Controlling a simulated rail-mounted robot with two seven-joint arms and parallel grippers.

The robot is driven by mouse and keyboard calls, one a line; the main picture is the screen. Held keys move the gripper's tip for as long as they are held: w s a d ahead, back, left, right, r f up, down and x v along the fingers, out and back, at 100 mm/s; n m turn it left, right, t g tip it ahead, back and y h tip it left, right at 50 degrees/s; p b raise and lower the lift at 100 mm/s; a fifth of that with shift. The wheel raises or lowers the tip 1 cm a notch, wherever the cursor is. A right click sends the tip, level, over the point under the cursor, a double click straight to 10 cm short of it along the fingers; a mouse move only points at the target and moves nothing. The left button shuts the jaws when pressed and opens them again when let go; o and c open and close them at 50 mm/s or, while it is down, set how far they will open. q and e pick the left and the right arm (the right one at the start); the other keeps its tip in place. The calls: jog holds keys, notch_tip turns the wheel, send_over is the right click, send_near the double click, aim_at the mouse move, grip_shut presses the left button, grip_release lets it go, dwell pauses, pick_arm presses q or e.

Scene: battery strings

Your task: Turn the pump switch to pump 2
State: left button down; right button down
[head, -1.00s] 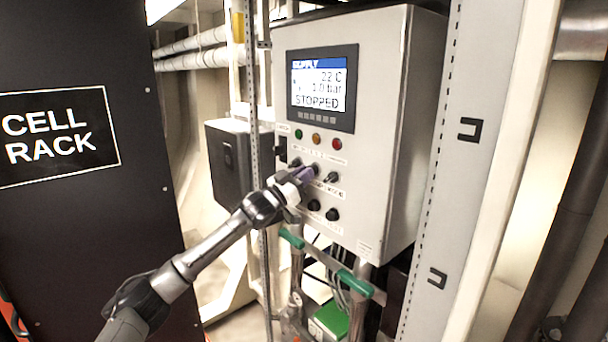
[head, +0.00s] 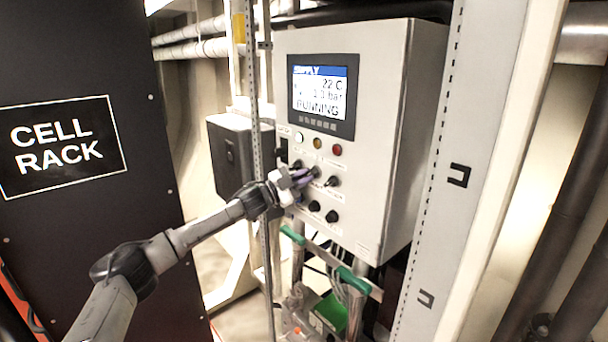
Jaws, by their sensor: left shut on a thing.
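A light grey control panel (head: 380,190) hangs upright in the middle of the head view. Its screen (head: 320,92) reads "22 C", "1.0 bar" and "RUNNING". Below the screen are several small lamps; the left one (head: 298,137) looks bright whitish. Under them is a row of black rotary switches, with the right one (head: 332,182) clear of my gripper. My left gripper (head: 311,174) is at the middle switch of that row, its fingers shut on the knob. The fingers hide most of the knob, so its pointing direction cannot be told. My right gripper is not in view.
Two black knobs (head: 332,216) sit just below my gripper. Pipes with green handles (head: 352,281) run under the panel. A black cell rack (head: 90,220) stands at the left, a grey box (head: 235,160) behind my arm, and a pale upright frame (head: 445,180) at the right.

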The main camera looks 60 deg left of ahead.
pick_arm(q)
jog(key=shift+d+m, duration=0.1)
jog(key=shift+m, duration=0.3)
jog(key=c, duration=1.3)
grip_release()
jog(key=shift+o, duration=0.6)
jog(key=shift+w, duration=0.2)
jog(key=b+v, duration=1.3)
jog(key=b, duration=1.6)
jog(key=shift+s, duration=0.4)
